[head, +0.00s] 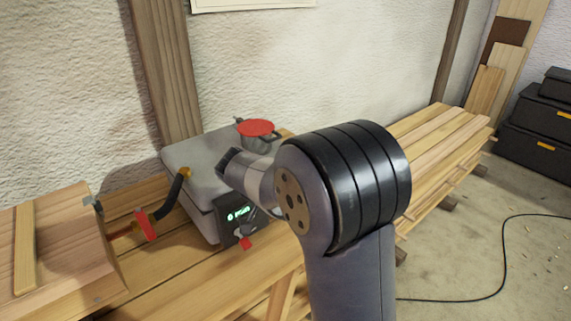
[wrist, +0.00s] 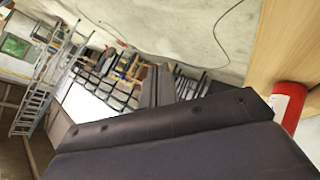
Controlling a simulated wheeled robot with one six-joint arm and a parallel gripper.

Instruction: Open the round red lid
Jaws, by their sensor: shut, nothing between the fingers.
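The round red lid (head: 256,128) sits on top of a grey boxy machine (head: 196,160), towards its back right corner. My gripper's fingers cannot be made out there. In the wrist view my gripper (wrist: 166,88) shows as dark fingers beyond a broad dark body, shut and empty.
The machine stands on a bench of wooden planks (head: 190,286) along a rough white wall. A dark hose with a red handle (head: 145,224) runs from it to a wooden box (head: 60,245). Black cases (head: 540,130) stand at the right. A cable lies on the floor.

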